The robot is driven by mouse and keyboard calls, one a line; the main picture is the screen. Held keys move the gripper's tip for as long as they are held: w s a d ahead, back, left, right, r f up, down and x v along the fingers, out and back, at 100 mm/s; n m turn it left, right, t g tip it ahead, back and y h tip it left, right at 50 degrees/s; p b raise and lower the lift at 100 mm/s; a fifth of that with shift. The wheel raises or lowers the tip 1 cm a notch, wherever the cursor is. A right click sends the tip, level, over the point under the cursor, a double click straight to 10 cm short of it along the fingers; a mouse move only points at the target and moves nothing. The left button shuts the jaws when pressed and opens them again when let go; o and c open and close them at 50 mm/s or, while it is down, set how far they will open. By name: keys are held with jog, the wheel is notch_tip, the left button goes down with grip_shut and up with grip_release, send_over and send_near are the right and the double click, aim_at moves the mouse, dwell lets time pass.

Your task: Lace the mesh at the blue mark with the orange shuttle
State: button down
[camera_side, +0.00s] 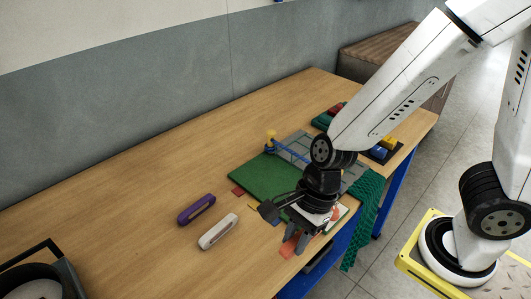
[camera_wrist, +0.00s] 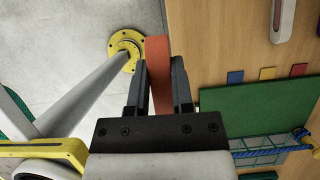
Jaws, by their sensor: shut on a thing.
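My gripper (camera_side: 296,240) is shut on the orange shuttle (camera_wrist: 158,75). The shuttle stands out between the two fingers in the wrist view, and its end (camera_side: 289,246) shows by the fingertips in the side view, near the table's front edge. The green board (camera_side: 255,178) lies behind my gripper, with a grey mesh (camera_wrist: 262,157) and a blue rope (camera_wrist: 275,150) on it. A small blue mark (camera_wrist: 235,77) lies beside the board's edge, in line with a yellow mark (camera_wrist: 267,73) and a red mark (camera_wrist: 298,70). My arm hides part of the mesh in the side view.
A purple shuttle (camera_side: 197,209) and a white shuttle (camera_side: 218,231) lie on the table (camera_side: 130,200) to the left. A yellow-topped post (camera_side: 270,138) stands at the board's back. Green netting (camera_side: 366,196) hangs over the front edge. Coloured blocks (camera_side: 386,145) lie at the far right. The table's left is mostly clear.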

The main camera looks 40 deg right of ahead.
jog(key=shift+w, duration=0.1)
dwell(0.5)
jog(key=shift+n, duration=0.3)
jog(key=w+d+f, duration=0.2)
jog(key=w+d, duration=0.2)
jog(key=d, duration=0.1)
jog(key=w+d+f, duration=0.2)
jog(key=w+d, duration=0.3)
jog(key=d, duration=0.1)
jog(key=w+d+f, duration=0.2)
jog(key=w+d, duration=0.3)
jog(key=d, duration=0.1)
jog(key=shift+d, duration=0.1)
jog(key=shift+f, duration=0.15)
jog(key=shift+f, duration=2.55)
jog(key=shift+f, duration=0.25)
